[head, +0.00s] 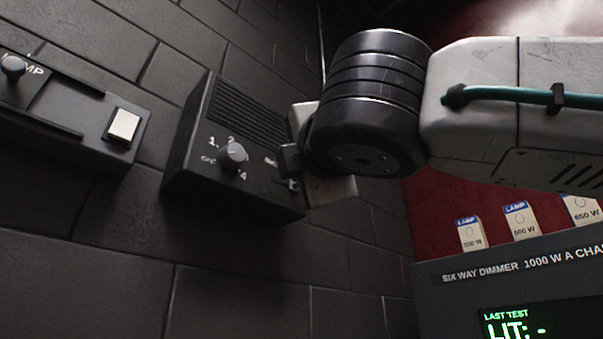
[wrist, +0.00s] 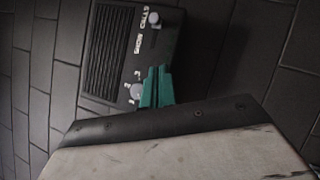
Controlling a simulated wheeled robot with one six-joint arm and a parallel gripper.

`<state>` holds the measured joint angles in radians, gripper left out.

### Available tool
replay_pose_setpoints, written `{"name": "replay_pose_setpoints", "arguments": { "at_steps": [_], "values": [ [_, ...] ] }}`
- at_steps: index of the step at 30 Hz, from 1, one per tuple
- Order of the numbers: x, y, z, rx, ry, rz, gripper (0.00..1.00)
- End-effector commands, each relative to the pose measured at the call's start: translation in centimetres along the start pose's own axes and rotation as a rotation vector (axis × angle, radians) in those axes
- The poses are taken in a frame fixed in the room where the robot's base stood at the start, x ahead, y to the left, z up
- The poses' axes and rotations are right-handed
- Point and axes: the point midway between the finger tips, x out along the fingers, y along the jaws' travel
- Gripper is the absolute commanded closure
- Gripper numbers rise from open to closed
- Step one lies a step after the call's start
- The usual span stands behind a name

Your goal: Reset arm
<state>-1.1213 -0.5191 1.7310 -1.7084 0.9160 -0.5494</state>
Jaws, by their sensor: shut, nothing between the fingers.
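My gripper (head: 289,168) is in front of the right side of a black wall box (head: 192,150) in the head view. It hides part of the box's face there. In the wrist view its green fingers (wrist: 156,86) are together with nothing between them. They overlap the box beside a grey numbered dial (wrist: 137,91); I cannot tell whether they touch it. The dial (head: 233,155) is clear of the fingers in the head view. A pale round knob (wrist: 154,19) by the "SHOW CALLS" lettering shows in the wrist view.
On the dark block wall at left is a panel with a black knob (head: 13,67) and a white square button (head: 123,126). At lower right is a dimmer unit (head: 440,300) with a green-lit screen (head: 540,322). Lamp cards (head: 471,233) stand on it. The lower middle is free.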

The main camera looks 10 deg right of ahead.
Motion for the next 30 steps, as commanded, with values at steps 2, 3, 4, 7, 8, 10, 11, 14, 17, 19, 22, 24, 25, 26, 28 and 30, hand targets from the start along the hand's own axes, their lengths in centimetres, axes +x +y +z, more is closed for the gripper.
{"name": "replay_pose_setpoints", "arguments": {
  "at_steps": [2,3,4,7,8,10,11,14,17,19,22,24,25,26,28,30],
  "values": [
    [-0.2,0.0,0.0,0.000,0.000,0.000,1.00],
    [-0.2,0.0,0.0,0.000,0.000,0.000,1.00],
    [-0.2,0.0,0.0,-0.001,0.000,0.000,1.00],
    [-0.2,0.0,0.0,-0.001,0.000,0.000,1.00],
    [-0.2,0.0,0.0,-0.001,0.000,0.000,1.00],
    [-0.2,0.0,0.0,-0.001,0.000,0.000,1.00],
    [-0.2,0.0,0.0,-0.001,0.000,0.000,1.00],
    [-0.2,0.0,0.0,-0.001,0.000,0.000,1.00],
    [-0.2,0.0,0.0,-0.001,0.000,0.000,1.00],
    [-0.2,0.0,0.0,-0.001,0.000,0.000,1.00],
    [-0.2,-0.1,0.0,0.019,-0.002,-0.002,1.00],
    [-0.2,-1.2,-0.4,0.082,0.007,-0.047,1.00],
    [-0.3,-2.3,-1.0,0.109,0.016,-0.081,1.00],
    [-0.4,-3.5,-1.7,0.139,0.027,-0.119,1.00],
    [-1.1,-7.0,-3.4,0.214,0.054,-0.231,1.00],
    [-1.9,-11.8,-4.5,0.292,0.050,-0.373,1.00]
  ]
}}
